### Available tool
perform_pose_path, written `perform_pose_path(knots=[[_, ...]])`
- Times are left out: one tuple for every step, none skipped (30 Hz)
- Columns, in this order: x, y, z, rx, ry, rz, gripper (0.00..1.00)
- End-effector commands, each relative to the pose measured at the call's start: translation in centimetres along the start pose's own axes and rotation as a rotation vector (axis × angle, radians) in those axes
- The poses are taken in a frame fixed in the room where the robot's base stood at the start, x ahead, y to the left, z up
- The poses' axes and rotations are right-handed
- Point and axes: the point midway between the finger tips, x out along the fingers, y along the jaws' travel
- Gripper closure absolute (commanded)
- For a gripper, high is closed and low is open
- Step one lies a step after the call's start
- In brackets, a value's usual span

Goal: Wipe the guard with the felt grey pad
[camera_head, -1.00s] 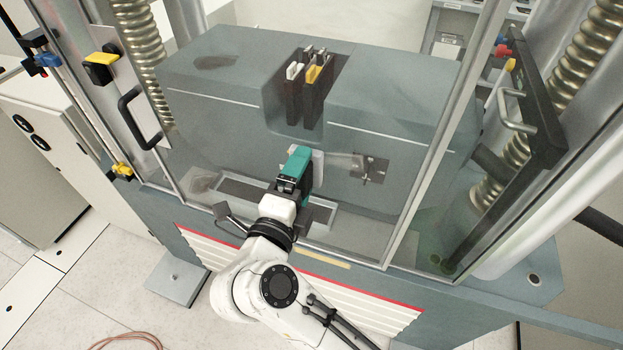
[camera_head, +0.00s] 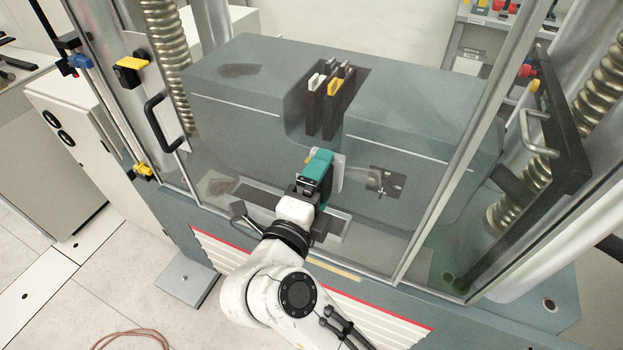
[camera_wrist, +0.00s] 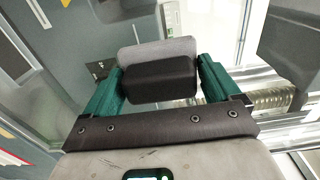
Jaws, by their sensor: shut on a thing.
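The guard (camera_head: 455,150) is a clear panel in a metal frame across the front of the testing machine. A dark smudge shows at its upper left (camera_head: 240,70) and a brownish one lower left (camera_head: 219,187); I cannot tell how deep each lies. My gripper (camera_head: 318,165), with teal fingers, is at the lower middle of the guard. In the wrist view my gripper (camera_wrist: 160,82) is shut on the black block of the felt grey pad (camera_wrist: 160,50). The pad's grey face points away from me, at or close to the panel; contact is unclear.
Behind the panel are dark grips (camera_head: 330,105) with white and yellow parts and a small plate (camera_head: 387,183). A black handle (camera_head: 162,122) is at the left. A black bar with a metal handle (camera_head: 537,135) stands at the right. A grey foot plate (camera_head: 187,278) lies on the floor.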

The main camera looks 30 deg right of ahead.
Motion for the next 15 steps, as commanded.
perform_pose_path(knots=[[0.1, 0.0, -0.6, -0.002, 0.004, -0.001, 0.35], [0.1, 0.0, -0.8, -0.002, 0.003, -0.001, 0.35], [0.0, 0.0, -1.1, -0.001, 0.003, -0.001, 0.35], [0.0, 0.0, -1.4, -0.002, 0.003, -0.001, 0.35], [0.0, 0.0, -1.6, -0.002, 0.003, -0.001, 0.35], [0.0, 0.0, -1.8, -0.002, 0.002, -0.001, 0.35], [0.0, 0.0, -2.0, -0.001, 0.002, -0.001, 0.35], [-0.1, 0.0, -2.1, -0.001, 0.002, 0.000, 0.35], [-0.1, 0.0, -2.2, -0.001, 0.001, 0.000, 0.35], [-0.1, 0.0, -2.3, -0.001, 0.001, 0.000, 0.35], [-0.1, 0.0, -2.4, -0.001, 0.000, 0.000, 0.35], [-0.1, 0.0, -2.4, -0.001, 0.000, 0.000, 0.35], [-0.1, 0.0, -2.5, -0.001, 0.000, 0.001, 0.35], [-0.1, 0.1, -2.6, -0.002, 0.000, 0.001, 0.35], [-0.1, 0.1, -2.8, -0.002, 0.000, 0.001, 0.35]])
